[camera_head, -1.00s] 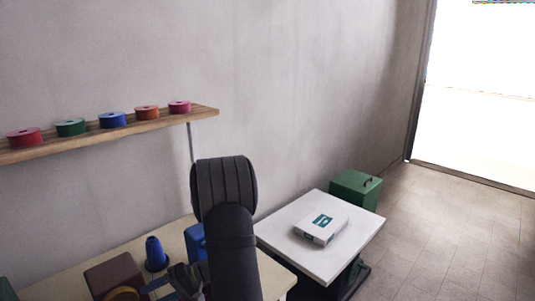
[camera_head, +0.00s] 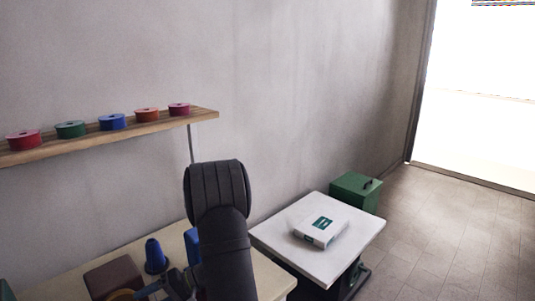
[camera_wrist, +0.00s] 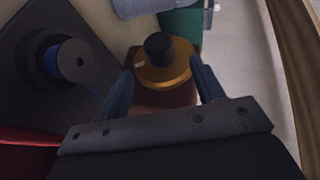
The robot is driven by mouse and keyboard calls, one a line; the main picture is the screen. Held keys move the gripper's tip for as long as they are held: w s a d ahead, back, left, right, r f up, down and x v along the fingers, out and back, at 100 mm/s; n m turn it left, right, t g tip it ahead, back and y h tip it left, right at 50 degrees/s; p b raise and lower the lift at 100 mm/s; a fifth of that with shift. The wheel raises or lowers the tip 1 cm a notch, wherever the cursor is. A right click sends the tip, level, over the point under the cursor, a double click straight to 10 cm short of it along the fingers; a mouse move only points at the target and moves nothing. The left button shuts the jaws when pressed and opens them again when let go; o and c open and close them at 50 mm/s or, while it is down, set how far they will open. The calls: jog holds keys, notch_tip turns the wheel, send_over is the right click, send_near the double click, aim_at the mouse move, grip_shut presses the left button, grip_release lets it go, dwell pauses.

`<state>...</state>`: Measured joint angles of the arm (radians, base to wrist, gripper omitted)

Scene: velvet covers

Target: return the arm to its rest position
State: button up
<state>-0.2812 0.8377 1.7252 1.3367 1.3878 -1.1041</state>
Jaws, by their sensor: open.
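My arm rises in front of the bench in the head view, its dark rounded joint against the wall. My gripper (camera_head: 150,293) is low in that view, partly hidden behind the arm, near a brown box (camera_head: 114,276) and an orange ring-shaped part at the bottom edge. In the wrist view my gripper (camera_wrist: 162,82) is open, with two bluish fingers spread. An orange disc with a black knob (camera_wrist: 163,68) shows between the fingers, over the brown box. I cannot tell whether the fingers touch it; nothing is clamped.
A blue cone (camera_head: 155,257) stands on the bench. A wall shelf (camera_head: 150,122) carries several coloured spools. A white table (camera_head: 343,262) holds a white box (camera_head: 321,228), with a green box (camera_head: 355,190) behind. In the wrist view, a dark spool (camera_wrist: 82,61) is left. Floor at right is clear.

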jog(key=x, duration=0.6)
jog(key=shift+s+a+f, duration=0.1)
jog(key=shift+a, duration=0.2)
jog(key=shift+t+h, duration=0.3)
jog(key=shift+h, duration=0.1)
jog(key=t+h, duration=0.1)
jog(key=r+n+t+h, duration=0.1)
jog(key=h, duration=0.1)
jog(key=shift+s+n+t, duration=0.1)
jog(key=shift+n+t, duration=0.2)
jog(key=shift+s+a+r+n+t+h, duration=0.1)
jog(key=shift+n+t+h, duration=0.15)
jog(key=shift+t+h, duration=0.5)
jog(key=shift+s+a+f+n+t+h, duration=0.1)
jog(key=shift+a+n+t+h, duration=0.1)
jog(key=shift+t+h, duration=0.55)
jog(key=shift+s+a+r+n+t+h, duration=0.1)
jog(key=shift+n+t+h, duration=0.3)
jog(key=shift+h, duration=0.6)
jog(key=shift+d+r, duration=0.25)
jog(key=shift+r, duration=0.2)
jog(key=s+v, duration=0.1)
jog(key=v, duration=1.5)
jog(key=x, duration=1.7)
jog(key=shift+w+d, duration=0.15)
jog(key=shift+w, duration=0.15)
